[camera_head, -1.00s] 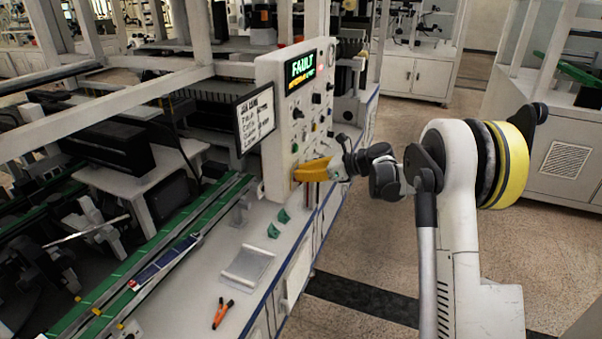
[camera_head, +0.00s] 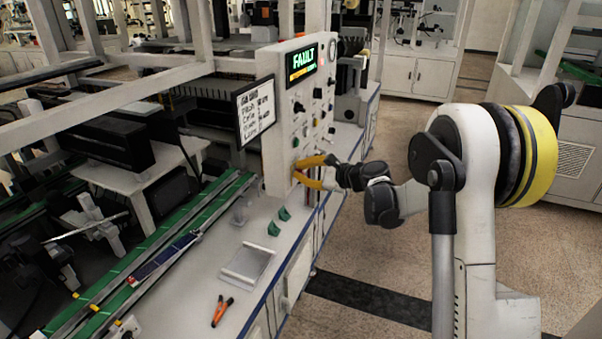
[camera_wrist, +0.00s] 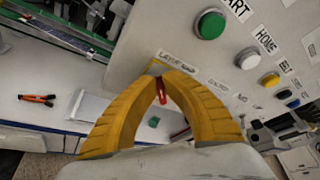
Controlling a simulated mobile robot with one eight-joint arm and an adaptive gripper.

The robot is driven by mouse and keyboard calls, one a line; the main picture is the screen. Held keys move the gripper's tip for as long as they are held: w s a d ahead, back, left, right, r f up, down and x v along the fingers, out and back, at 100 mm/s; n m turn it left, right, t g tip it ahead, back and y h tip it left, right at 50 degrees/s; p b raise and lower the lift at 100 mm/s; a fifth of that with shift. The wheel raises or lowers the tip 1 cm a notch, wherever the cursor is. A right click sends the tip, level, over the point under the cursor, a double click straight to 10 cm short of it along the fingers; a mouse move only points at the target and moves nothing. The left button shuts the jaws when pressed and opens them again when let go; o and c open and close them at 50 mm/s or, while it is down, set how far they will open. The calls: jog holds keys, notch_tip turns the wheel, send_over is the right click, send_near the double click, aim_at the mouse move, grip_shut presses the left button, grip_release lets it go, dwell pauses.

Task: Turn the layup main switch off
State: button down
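The control panel (camera_head: 285,115) stands upright on the bench edge, with a lit display (camera_head: 302,66) reading FAULT. My gripper (camera_head: 297,171) has yellow fingers at the panel's lower part; it also shows in the wrist view (camera_wrist: 162,72). There its fingertips lie close together just below a label that seems to read "LAYUP MAIN". A small red part (camera_wrist: 161,90), which looks like the main switch's handle, shows in the narrow gap between the fingers. The fingers hide most of it. I cannot tell whether they touch or grip it, nor its exact angle.
Orange-handled pliers (camera_head: 222,311), a clear tray (camera_head: 247,264) and small green parts lie on the bench. A sign (camera_head: 255,110) stands left of the panel. The floor at right is clear.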

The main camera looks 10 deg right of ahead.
jog(key=shift+s+a+f+n+t+b, duration=0.1)
jog(key=shift+f+n+t+b, duration=0.15)
jog(key=shift+n+t+b, duration=0.75)
jog(key=shift+s+a+f+n+t+b, duration=0.1)
jog(key=shift+f+n+t+b, duration=0.15)
jog(key=shift+n+b, duration=0.8)
jog(key=shift+s+f+n+t+b, duration=0.1)
jog(key=shift+f+n+t+b, duration=0.3)
jog(key=shift+n, duration=1.25)
jog(key=shift+r, duration=0.2)
jog(key=c, duration=1.5)
grip_release()
jog(key=shift+w, duration=0.1)
jog(key=shift+d, duration=0.1)
jog(key=v, duration=1.2)
jog(key=shift+f, duration=0.3)
